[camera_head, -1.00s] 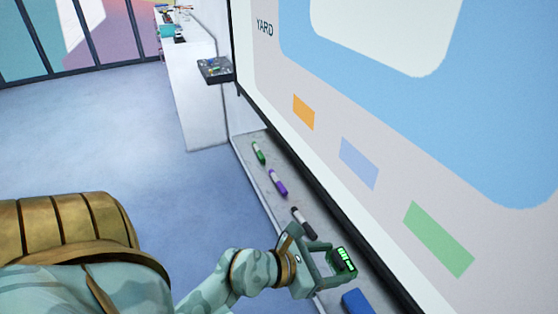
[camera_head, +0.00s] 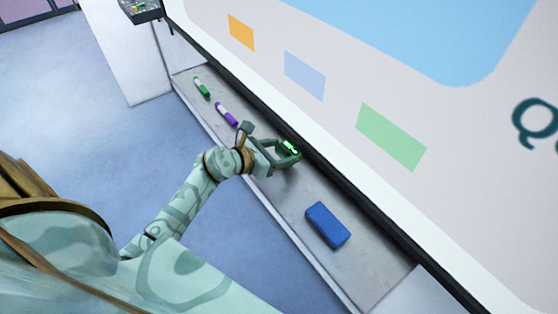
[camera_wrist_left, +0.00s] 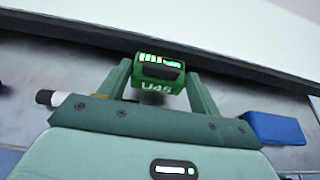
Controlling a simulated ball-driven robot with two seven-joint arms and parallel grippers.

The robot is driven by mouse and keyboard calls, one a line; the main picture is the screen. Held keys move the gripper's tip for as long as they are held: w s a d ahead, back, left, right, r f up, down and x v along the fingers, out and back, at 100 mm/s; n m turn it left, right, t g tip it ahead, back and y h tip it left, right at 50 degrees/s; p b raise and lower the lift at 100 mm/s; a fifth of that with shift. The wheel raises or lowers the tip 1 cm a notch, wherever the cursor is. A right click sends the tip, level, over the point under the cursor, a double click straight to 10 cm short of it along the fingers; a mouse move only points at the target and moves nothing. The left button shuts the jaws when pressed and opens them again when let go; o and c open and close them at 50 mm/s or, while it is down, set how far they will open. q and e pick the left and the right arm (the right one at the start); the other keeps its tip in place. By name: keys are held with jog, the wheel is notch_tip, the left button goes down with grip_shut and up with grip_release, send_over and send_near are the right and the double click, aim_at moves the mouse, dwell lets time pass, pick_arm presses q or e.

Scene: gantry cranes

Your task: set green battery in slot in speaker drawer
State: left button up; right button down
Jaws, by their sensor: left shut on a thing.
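The green battery (camera_wrist_left: 160,73) with "U45" printed on it and lit bars sits between the fingers of my left gripper (camera_wrist_left: 160,80) in the left wrist view. In the head view the battery (camera_head: 290,148) is a small bright green block at the tip of my left gripper (camera_head: 287,155). The gripper is shut on it, over the grey tray below the whiteboard. It seems just above the tray surface; the exact gap cannot be told. The speaker drawer and its slot do not show. My right gripper is not in view.
The tray (camera_head: 365,268) holds a green marker (camera_head: 202,87), a purple marker (camera_head: 226,113) and a blue block (camera_head: 328,225). A dark marker (camera_wrist_left: 46,98) shows in the left wrist view. The whiteboard (camera_head: 455,80) rises behind. A dark box (camera_head: 140,10) sits top left. Blue floor lies left.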

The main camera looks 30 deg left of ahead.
pick_arm(q)
jog(key=shift+d+f, duration=0.1)
jog(key=shift+f, duration=1.1)
jog(key=shift+f+b, duration=0.15)
jog(key=shift+b, duration=0.15)
jog(key=o, duration=1.1)
